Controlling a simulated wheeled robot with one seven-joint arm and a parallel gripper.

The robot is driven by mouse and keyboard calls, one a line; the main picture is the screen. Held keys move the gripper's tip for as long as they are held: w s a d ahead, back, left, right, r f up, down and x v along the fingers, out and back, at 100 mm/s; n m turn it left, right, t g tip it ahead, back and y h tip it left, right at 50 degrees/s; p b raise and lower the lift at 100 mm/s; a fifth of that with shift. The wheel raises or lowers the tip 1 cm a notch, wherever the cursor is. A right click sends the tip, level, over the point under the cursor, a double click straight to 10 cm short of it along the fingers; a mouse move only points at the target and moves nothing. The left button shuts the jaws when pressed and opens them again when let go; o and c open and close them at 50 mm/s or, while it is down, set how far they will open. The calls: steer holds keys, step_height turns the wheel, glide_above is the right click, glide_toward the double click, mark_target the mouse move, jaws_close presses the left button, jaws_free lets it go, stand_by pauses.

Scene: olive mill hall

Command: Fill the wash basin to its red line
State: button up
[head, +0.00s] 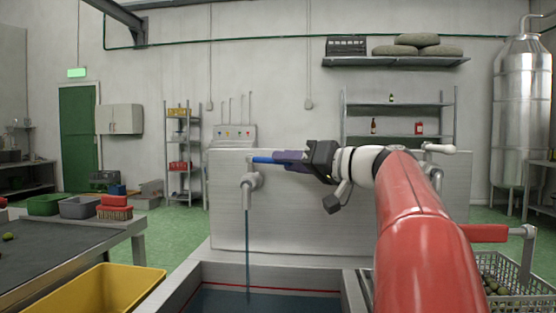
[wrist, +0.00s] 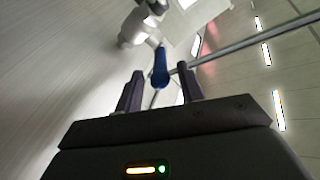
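The wash basin (head: 214,267) is at the bottom centre of the head view, with dark water (head: 270,301) in it. Its red line (head: 270,288) shows along the inner walls, and the water surface appears a little below it. A thin stream (head: 247,240) runs from the grey tap (head: 252,181) into the basin. The tap's blue lever (head: 263,159) points toward my gripper (head: 278,157). In the wrist view the blue lever (wrist: 160,68) lies between the two fingers of my gripper (wrist: 161,86), with gaps on both sides. My gripper looks open.
A yellow tub (head: 105,290) stands left of the basin beside a dark table (head: 60,250). A pale panel (head: 330,215) stands behind the basin.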

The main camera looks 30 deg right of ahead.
mark_target(269, 160)
steer(key=shift+x, duration=1.6)
steer(key=shift+c, duration=0.5)
jaws_close()
